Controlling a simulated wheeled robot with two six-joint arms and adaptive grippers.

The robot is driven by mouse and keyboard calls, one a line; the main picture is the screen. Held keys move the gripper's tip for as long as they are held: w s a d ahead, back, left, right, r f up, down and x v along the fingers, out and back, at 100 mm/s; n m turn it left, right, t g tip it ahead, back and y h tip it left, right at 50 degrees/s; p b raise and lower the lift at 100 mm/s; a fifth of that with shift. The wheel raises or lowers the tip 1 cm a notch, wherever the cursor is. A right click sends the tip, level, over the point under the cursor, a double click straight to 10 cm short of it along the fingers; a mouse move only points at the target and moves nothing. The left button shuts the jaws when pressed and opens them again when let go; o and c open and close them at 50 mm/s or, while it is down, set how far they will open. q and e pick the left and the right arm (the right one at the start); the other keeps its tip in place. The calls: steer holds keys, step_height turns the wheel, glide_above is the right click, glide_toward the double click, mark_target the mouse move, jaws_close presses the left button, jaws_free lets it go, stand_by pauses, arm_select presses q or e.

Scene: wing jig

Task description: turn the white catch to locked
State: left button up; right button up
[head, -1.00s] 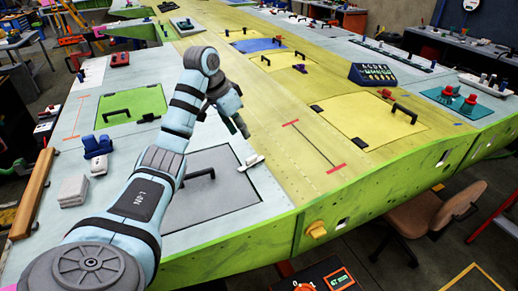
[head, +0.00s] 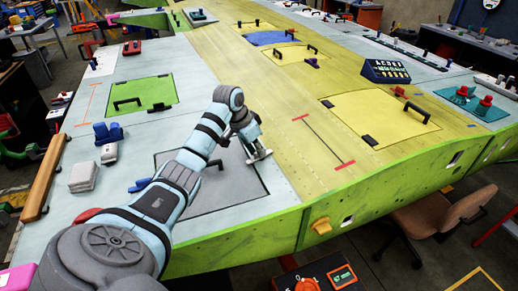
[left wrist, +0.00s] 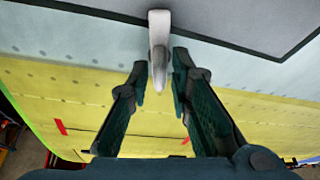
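The white catch (head: 262,156) lies at the right edge of the grey panel (head: 230,190) on the wing, partly hidden by my left gripper (head: 252,147) in the head view. In the left wrist view the catch (left wrist: 159,45) is a pale, narrow lever, running from the grey panel's side towards the yellow strip. My left gripper (left wrist: 160,78) is open there, with one dark finger on each side of the catch's lower end. I see small gaps between fingers and catch, but contact is hard to judge. My right gripper is not in view.
White blocks (head: 84,177) and a blue clamp (head: 108,133) sit to the left. The yellow strip (head: 275,130) right of the catch is mostly clear.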

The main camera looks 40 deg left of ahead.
arm_select(q)
steer(key=shift+w, duration=0.1)
jaws_close()
steer(key=shift+d, duration=0.1)
steer(key=m+h, duration=0.1)
steer(key=m, duration=0.2)
steer(key=shift+w+g, duration=0.1)
steer(key=shift+g, duration=0.2)
steer(key=shift+o, duration=1.6)
jaws_free()
steer(key=shift+w, duration=0.1)
steer(key=shift+o, duration=0.7)
steer(key=shift+w+f, duration=0.1)
steer(key=shift+w, duration=0.05)
steer(key=v, duration=1.2)
steer(key=shift+a, duration=0.25)
